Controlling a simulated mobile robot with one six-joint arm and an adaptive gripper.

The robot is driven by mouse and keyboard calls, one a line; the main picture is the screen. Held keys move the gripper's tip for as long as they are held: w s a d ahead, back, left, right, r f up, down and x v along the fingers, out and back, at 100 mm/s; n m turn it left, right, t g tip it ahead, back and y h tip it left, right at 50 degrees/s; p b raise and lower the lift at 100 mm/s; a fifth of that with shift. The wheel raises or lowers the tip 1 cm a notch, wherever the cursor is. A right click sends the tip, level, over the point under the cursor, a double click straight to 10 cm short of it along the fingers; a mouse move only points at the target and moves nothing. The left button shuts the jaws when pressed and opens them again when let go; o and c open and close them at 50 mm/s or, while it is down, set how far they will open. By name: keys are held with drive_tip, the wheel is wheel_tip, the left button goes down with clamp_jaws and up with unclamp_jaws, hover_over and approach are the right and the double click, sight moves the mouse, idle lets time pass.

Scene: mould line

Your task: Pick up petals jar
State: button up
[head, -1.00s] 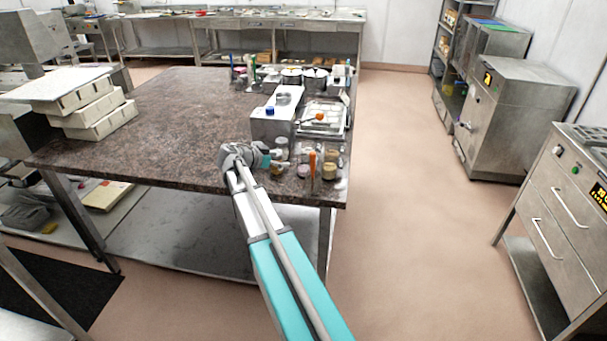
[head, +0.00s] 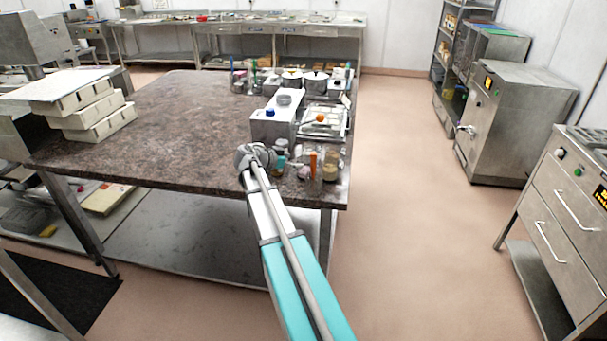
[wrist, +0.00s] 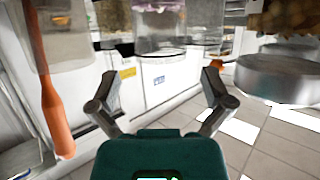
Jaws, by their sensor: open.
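In the wrist view, my gripper (wrist: 160,78) is open and empty, its two fingers spread wide. A clear jar (wrist: 160,38) with a pinkish band stands in front, between the fingers in the picture and apart from them. It may be the petals jar; no label is readable. In the head view, a small pinkish jar (head: 303,172) stands among the jars at the table's near right corner. My wrist hides part of the jars.
An orange-handled tool (wrist: 55,115) is at the left of the wrist view; a metal-lidded jar (wrist: 285,78) is close on the right. A metal box (head: 272,125) and a tray (head: 322,122) stand behind the jars. The middle of the table (head: 180,120) is clear.

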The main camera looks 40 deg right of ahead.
sight(302, 160)
drive_tip(key=shift+b+x, duration=0.55)
drive_tip(key=shift+x, duration=1.35)
drive_tip(key=c, duration=1.2)
drive_tip(key=shift+o, duration=0.2)
drive_tip(key=shift+r, duration=0.25)
wheel_tip(302, 160, up, 10)
drive_tip(key=p, duration=1)
drive_tip(key=shift+f, duration=0.2)
